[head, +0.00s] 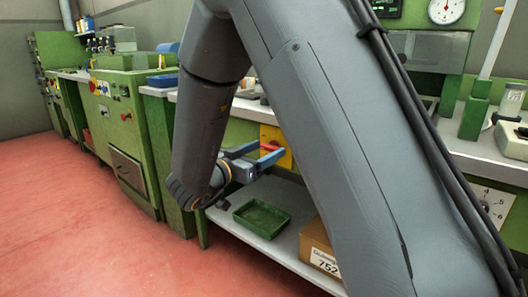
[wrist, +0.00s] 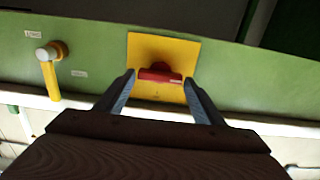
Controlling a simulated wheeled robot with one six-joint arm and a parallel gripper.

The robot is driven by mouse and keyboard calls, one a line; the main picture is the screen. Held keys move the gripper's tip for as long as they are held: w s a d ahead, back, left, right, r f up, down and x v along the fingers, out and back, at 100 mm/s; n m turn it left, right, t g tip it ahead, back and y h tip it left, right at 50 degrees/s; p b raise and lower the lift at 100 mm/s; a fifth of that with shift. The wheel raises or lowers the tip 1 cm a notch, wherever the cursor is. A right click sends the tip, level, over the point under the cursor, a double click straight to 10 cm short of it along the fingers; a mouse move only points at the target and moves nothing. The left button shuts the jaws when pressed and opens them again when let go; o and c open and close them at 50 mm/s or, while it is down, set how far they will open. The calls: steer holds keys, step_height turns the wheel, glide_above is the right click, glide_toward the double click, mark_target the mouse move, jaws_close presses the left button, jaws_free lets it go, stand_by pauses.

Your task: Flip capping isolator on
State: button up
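The isolator is a yellow square plate (wrist: 180,48) with a red handle (wrist: 159,73), fixed to the green front panel below the worktop. In the wrist view the red handle lies roughly crosswise between the fingers' tips. My gripper (wrist: 158,82) is open, one finger on each side of the handle, with visible gaps, so I see no grip on it. In the head view my gripper (head: 252,157) reaches to the yellow plate (head: 285,159), and the red handle (head: 271,156) shows at its fingers. My arm hides part of the panel.
A green tray (head: 261,218) and a cardboard box (head: 318,248) sit on the grey lower shelf (head: 285,246). A yellow lever or pipe with a pale knob (wrist: 51,68) is on the panel left of the plate. Green machines (head: 125,125) stand at the left, beside open red floor (head: 70,220).

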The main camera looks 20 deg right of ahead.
steer(key=c, duration=0.6)
steer(key=shift+m, duration=0.3)
steer(key=m+p, duration=0.1)
steer(key=m, duration=0.1)
steer(key=shift+s+m+p, duration=0.1)
steer(key=shift+m+p, duration=0.2)
steer(key=shift+p, duration=0.05)
steer(key=m+p, duration=0.1)
steer(key=m, duration=0.3)
steer(key=shift+m, duration=0.3)
steer(key=m, duration=0.5)
steer(key=shift+f+m+b, duration=0.2)
steer(key=shift+m+b, duration=0.1)
steer(key=shift+b, duration=0.05)
steer(key=shift+m+b, duration=0.75)
steer(key=shift+m, duration=1.45)
